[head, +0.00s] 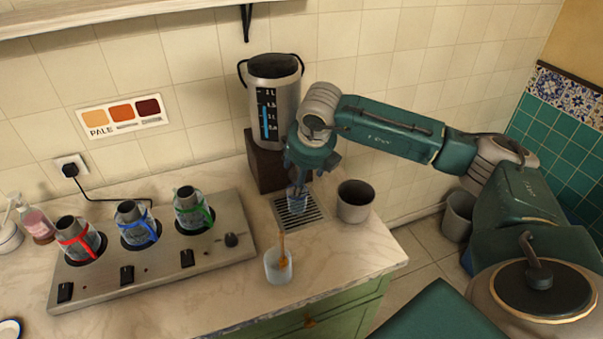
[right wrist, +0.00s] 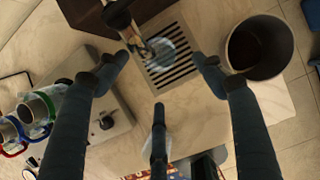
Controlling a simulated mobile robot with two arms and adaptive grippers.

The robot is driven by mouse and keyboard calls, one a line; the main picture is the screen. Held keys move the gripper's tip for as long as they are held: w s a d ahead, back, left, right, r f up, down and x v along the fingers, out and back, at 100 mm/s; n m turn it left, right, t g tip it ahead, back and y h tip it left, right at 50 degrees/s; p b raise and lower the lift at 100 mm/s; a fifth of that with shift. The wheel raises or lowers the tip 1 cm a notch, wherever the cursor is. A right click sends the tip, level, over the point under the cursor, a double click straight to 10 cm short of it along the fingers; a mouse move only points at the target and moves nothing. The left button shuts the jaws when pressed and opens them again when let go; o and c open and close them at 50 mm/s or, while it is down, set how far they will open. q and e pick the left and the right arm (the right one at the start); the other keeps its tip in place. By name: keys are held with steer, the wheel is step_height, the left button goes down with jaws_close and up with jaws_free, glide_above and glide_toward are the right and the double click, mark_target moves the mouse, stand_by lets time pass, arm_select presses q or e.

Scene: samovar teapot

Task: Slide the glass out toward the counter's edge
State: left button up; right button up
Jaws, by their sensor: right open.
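The clear glass (head: 297,201) stands on the slotted drip tray (head: 312,219) below the samovar (head: 274,110). In the right wrist view the glass (right wrist: 166,54) stands on the slats under the samovar's tap (right wrist: 125,22). My right gripper (head: 301,178) points down over the tray, close to the glass, and hides part of it. In the right wrist view its fingers (right wrist: 160,76) are spread, with nothing between them; the glass appears beyond their tips. My left gripper is in neither view.
A grey pot (head: 355,207) stands right of the tray. A white cup with an orange-brown stick (head: 279,265) stands in front, near the counter's edge. A burner unit with several small pots (head: 150,280) fills the left. Bare counter (head: 335,262) lies right of the cup.

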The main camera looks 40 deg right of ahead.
steer(key=p+x, duration=0.3)
steer(key=x, duration=0.6)
steer(key=shift+w+d+f, duration=0.1)
steer(key=shift+w+f, duration=0.1)
steer(key=shift+f, duration=0.15)
steer(key=shift+w+f, duration=0.15)
steer(key=shift+f, duration=0.35)
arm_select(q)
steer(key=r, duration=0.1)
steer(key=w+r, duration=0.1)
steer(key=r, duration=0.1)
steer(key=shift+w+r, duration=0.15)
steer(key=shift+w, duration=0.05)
arm_select(e)
steer(key=c, duration=1.2)
